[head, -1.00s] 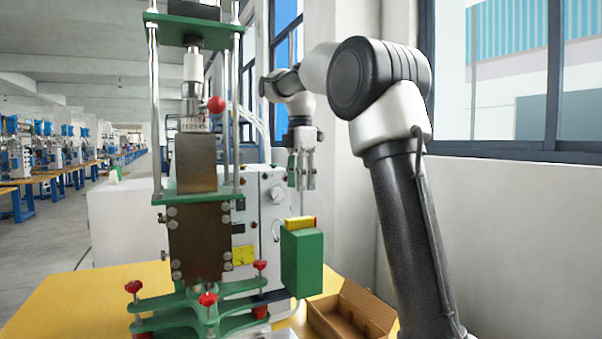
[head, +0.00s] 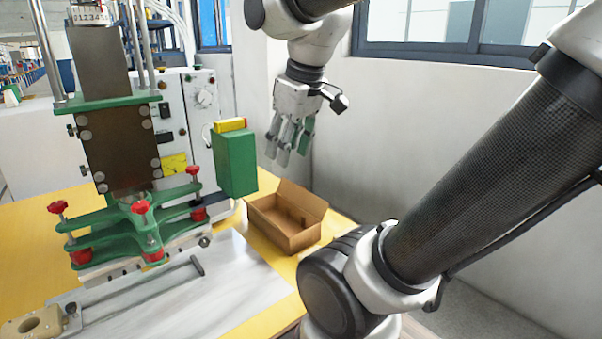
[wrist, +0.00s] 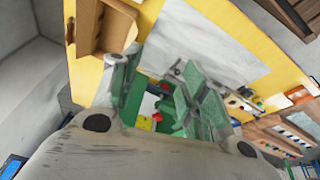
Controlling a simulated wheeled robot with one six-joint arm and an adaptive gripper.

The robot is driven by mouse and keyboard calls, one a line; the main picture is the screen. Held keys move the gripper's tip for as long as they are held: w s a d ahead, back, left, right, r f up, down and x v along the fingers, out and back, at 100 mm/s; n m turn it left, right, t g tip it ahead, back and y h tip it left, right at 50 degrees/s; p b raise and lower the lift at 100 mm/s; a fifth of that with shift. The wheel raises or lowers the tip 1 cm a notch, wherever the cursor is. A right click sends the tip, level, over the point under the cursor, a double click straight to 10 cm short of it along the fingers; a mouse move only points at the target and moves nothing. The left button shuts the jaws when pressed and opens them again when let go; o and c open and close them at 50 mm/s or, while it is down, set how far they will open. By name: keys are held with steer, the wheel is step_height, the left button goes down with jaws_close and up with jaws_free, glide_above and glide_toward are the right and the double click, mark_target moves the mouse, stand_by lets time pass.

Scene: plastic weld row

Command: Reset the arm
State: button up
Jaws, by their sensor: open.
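My gripper (head: 288,143) hangs above and behind the open cardboard box (head: 285,228), to the right of the green block on the welding machine. Its fingers point down, are apart and hold nothing. In the wrist view my gripper (wrist: 160,85) shows its two fingers spread, with the green parts of the machine in the gap between them. The cardboard box also shows at the upper left of the wrist view (wrist: 92,30). My arm fills the right side of the head view.
The plastic welding machine (head: 118,150), with a green frame and red knobs, stands on the yellow table (head: 22,215). A green block with a yellow-and-red top (head: 235,160) juts from its right side. A grey plate (head: 225,290) lies in front. The white wall (head: 385,125) is behind my gripper.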

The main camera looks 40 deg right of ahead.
steer(key=s+f+m, duration=0.2)
steer(key=s+f, duration=0.2)
steer(key=f, duration=0.1)
steer(key=shift+m+t, duration=0.3)
